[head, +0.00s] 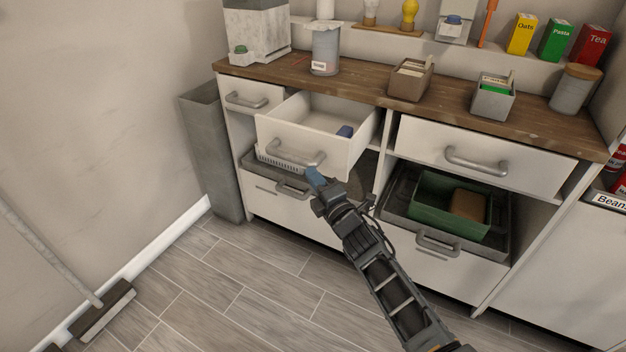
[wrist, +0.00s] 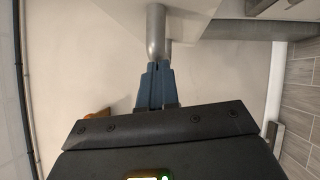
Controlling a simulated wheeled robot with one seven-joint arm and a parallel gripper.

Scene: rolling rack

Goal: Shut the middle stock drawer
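The middle stock drawer (head: 330,148) is a white drawer under the wooden counter, pulled well out between a small left drawer and a wide right drawer. Its grey bar handle (head: 296,160) is on its front; a small blue item (head: 345,131) lies inside. My gripper (head: 314,174) is at the right end of this handle, just in front of the drawer front. In the wrist view, the blue fingers (wrist: 157,68) look closed together, with the grey handle (wrist: 155,32) right at their tips. I cannot tell whether they touch it. Nothing shows held between them.
Below are a pulled-out tray (head: 262,166) on the left and a dark tray (head: 398,214) with a green crate (head: 437,208) on the right. A grey bin (head: 212,150) stands left; the floor in front is clear.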

